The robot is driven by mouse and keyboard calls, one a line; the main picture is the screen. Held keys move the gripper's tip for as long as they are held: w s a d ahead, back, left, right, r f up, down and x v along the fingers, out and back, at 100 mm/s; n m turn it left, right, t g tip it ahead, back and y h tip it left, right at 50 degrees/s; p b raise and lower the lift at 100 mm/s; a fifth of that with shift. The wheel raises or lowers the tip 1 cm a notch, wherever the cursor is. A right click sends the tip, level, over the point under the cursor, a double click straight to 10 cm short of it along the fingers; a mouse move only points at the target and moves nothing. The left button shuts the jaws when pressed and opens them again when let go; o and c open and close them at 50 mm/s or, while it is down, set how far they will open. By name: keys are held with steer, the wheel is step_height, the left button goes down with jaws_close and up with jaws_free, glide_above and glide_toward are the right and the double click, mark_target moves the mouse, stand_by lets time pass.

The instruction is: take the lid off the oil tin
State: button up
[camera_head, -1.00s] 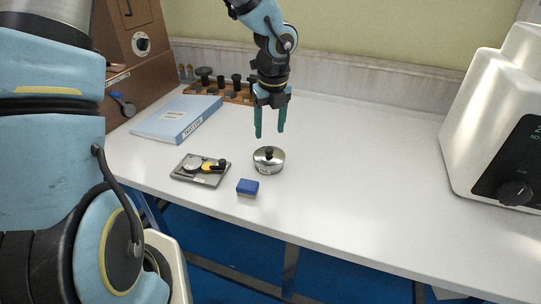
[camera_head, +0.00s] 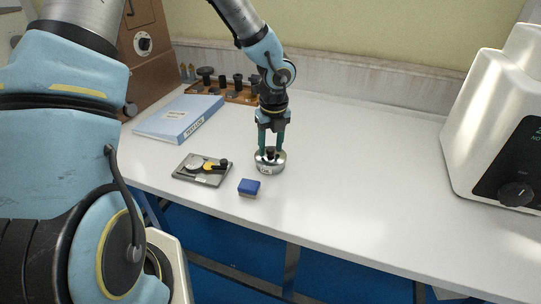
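The oil tin (camera_head: 268,168) is a low, round, shiny metal tin with a dark label on its front, standing on the white table. Its lid (camera_head: 262,157) sits on top and has a black knob (camera_head: 270,151). My gripper (camera_head: 270,153) points straight down over the tin. Its two teal fingers stand on either side of the knob, with their tips near the lid. The fingers look apart; whether they touch the knob is too small to tell.
A blue block (camera_head: 249,187) lies just in front of the tin. A grey tray (camera_head: 190,177) with small tools is to the left. A blue binder (camera_head: 181,118) and a wooden rack (camera_head: 240,97) lie behind. A white machine (camera_head: 490,125) stands at right. The table's middle right is clear.

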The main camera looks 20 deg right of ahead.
jaws_close()
stand_by(0.4)
